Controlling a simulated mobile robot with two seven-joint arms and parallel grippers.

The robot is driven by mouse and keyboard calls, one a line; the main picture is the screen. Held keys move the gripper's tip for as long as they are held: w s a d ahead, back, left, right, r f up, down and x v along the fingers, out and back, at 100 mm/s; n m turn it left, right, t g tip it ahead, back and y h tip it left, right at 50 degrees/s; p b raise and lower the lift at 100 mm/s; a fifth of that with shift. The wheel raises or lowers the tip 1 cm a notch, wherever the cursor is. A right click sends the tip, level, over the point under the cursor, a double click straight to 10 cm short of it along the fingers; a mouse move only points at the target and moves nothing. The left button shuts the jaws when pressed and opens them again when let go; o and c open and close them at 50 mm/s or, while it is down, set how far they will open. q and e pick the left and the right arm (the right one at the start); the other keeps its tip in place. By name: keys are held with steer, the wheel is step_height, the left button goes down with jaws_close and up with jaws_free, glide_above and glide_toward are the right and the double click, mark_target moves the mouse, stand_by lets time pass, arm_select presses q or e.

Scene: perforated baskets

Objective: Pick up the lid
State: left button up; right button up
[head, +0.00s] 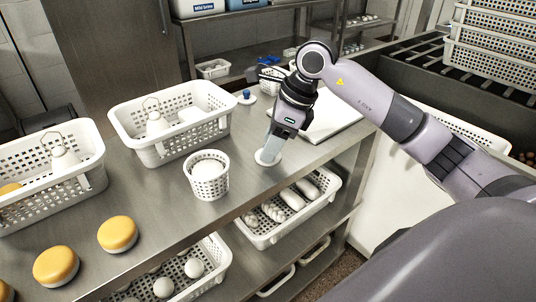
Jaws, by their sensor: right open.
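A small white round piece (262,160), which looks like a lid, lies flat on the steel counter near its front edge. My right gripper (271,150) points down right over it, its pale fingers covering part of it. The fingers are open, and I cannot tell whether they touch the piece. My left gripper does not show.
A round perforated basket (207,184) with white contents stands left of the gripper. Larger white baskets (160,153) (88,184) stand farther left. Yellow round items (117,233) lie in front. A white board (335,120) is to the right. Baskets (262,239) fill the shelf below.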

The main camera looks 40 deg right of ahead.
steer(key=shift+c, duration=0.3)
steer(key=shift+w, duration=0.1)
jaws_close()
